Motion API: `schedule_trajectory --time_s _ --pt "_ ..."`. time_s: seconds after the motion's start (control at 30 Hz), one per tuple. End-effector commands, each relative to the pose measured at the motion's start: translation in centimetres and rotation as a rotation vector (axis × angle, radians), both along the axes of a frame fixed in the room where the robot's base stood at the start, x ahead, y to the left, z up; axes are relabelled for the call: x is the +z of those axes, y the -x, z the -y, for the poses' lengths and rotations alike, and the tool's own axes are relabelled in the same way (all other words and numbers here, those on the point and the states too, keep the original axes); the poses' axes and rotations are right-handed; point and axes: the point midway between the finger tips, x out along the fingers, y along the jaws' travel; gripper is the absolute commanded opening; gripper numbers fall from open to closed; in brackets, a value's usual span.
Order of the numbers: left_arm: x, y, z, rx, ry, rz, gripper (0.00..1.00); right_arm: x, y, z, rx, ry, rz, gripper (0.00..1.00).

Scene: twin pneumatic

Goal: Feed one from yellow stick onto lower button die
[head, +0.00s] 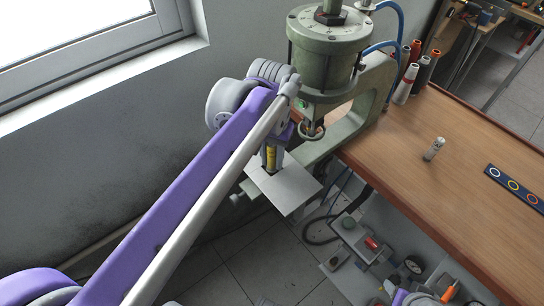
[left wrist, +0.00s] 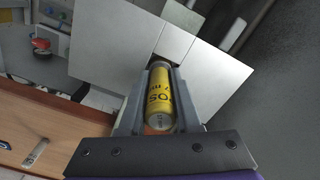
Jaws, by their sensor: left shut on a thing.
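My left gripper (head: 271,158) is shut on the yellow stick (head: 271,158), which stands roughly upright below the gripper, beside the press. In the left wrist view the yellow stick (left wrist: 159,98), a printed tube, lies between the two grey fingers of the left gripper (left wrist: 159,85). A pale flat plate (head: 292,192) is below the stick; I cannot tell whether they touch. The green press (head: 328,55) has a ring-shaped part (head: 311,131) under its head, just right of my gripper. I cannot make out the lower button die clearly. My right gripper is not in view.
A wooden table (head: 470,215) spreads to the right, with a pale stick (head: 434,149) and a dark strip with coloured rings (head: 513,185). Thread cones (head: 407,83) stand by the press frame. A wall and window border the left. Lower shelves hold assorted items.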

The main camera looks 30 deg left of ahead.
Motion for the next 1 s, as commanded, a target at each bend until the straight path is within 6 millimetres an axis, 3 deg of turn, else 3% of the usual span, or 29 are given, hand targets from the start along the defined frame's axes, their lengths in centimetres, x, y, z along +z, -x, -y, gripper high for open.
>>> schedule_trajectory --time_s 0.8,1.0 --pt "5.9 0.0 0.0 0.000 0.000 0.001 0.00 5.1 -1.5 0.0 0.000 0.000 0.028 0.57" --pt "6.0 0.0 0.0 0.000 0.000 -0.001 0.00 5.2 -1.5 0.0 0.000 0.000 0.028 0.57"
